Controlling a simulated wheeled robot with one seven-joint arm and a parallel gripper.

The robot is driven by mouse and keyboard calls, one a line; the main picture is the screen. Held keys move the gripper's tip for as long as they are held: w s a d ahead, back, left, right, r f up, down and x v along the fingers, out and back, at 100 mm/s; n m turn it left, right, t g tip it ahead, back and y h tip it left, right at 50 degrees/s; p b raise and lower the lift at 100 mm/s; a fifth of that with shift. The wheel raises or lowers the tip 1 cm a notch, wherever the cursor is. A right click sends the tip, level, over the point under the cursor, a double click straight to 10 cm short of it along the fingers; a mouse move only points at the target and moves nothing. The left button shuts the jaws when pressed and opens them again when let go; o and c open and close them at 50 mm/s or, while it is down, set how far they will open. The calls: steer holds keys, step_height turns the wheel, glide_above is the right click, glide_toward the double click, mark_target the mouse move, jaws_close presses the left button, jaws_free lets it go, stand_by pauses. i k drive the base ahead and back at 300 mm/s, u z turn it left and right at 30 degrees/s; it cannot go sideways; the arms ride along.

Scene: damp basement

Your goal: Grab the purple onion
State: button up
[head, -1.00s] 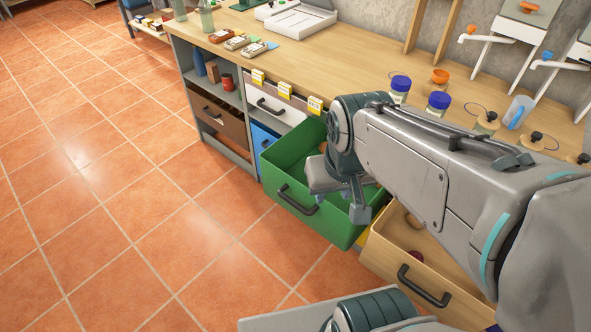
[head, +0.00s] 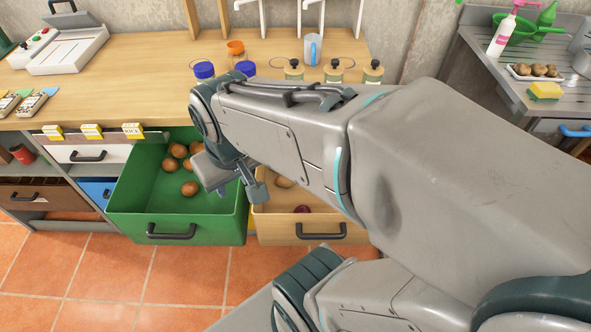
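A small dark purple onion (head: 302,209) lies in the open light-wood drawer (head: 275,228), near its front. Only part of the drawer's inside shows, because my arm covers its right and back parts. My gripper (head: 239,190) hangs over the right side of the open green drawer (head: 128,190), to the left of the onion and apart from it. Its two fingers stand apart, and nothing shows between them.
Several brown onions or potatoes (head: 189,188) lie in the green drawer. Paler items (head: 284,182) lie in the wooden drawer. Jars (head: 204,70) stand on the counter (head: 150,70) above. A sink unit (head: 490,70) stands at the right. Tiled floor (head: 60,270) in front is clear.

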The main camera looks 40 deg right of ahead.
mark_target(302, 209)
steer(key=z, duration=1.1)
steer(key=k, duration=0.5)
steer(key=u, duration=1.6)
steer(key=i, duration=0.8)
steer(key=z, duration=3.4)
